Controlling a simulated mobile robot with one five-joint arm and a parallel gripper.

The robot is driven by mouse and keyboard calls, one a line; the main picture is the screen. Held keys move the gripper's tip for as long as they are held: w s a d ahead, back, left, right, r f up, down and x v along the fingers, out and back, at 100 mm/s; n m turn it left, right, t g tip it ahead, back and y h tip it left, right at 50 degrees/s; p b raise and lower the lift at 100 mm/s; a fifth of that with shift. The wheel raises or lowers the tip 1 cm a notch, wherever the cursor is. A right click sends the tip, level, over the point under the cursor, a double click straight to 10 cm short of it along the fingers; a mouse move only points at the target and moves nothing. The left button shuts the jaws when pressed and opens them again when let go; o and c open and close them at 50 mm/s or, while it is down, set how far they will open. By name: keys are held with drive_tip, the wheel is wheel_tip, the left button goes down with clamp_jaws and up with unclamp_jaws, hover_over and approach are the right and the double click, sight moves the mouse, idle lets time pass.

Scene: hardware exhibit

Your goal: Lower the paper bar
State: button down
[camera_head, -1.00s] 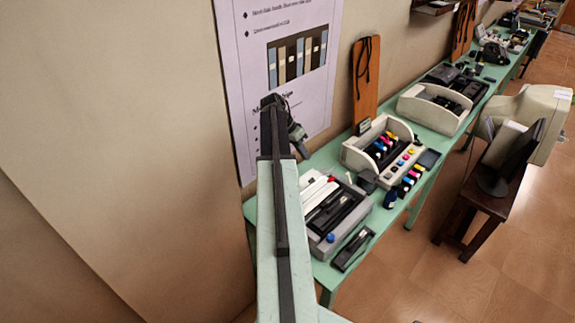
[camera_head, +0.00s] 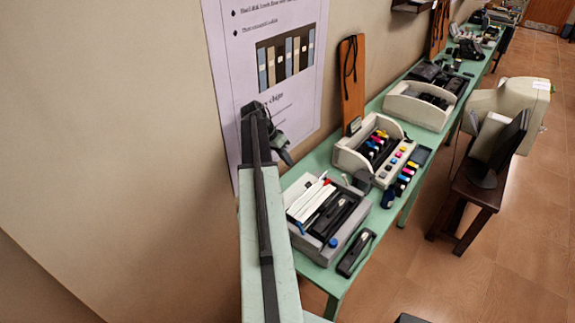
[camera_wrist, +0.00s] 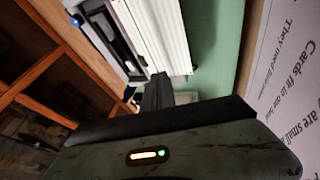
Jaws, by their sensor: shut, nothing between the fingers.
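A printer-like device with a grey base (camera_head: 302,245), white ribbed cover and black carriage section sits at the near end of the green table. A dark bar lies along its black section (camera_head: 335,218); I cannot tell for sure which part is the paper bar. The device also shows at the top of the wrist view, with its white ribbed cover (camera_wrist: 162,30) and a blue knob at its left. My gripper (camera_head: 284,156) is above and behind the device by the wall, apart from it. In the wrist view its dark fingers (camera_wrist: 158,88) are shut and empty, pointing toward the device.
The green table (camera_head: 322,277) runs along the wall. A beige open printer (camera_head: 350,160) with coloured cartridges stands beyond the device. A small black part (camera_head: 356,252) lies in front of it. A poster (camera_head: 285,90) hangs behind my gripper. A wooden stand (camera_head: 470,200) holds a monitor at right.

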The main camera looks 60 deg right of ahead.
drive_tip(key=s+f+b, duration=0.5)
drive_tip(key=f, duration=0.1)
drive_tip(key=shift+s+d+f, duration=0.2)
drive_tip(key=shift+s+f, duration=0.2)
drive_tip(key=shift+s+a+t, duration=0.1)
drive_tip(key=shift+s+t, duration=0.2)
drive_tip(key=shift+s, duration=0.05)
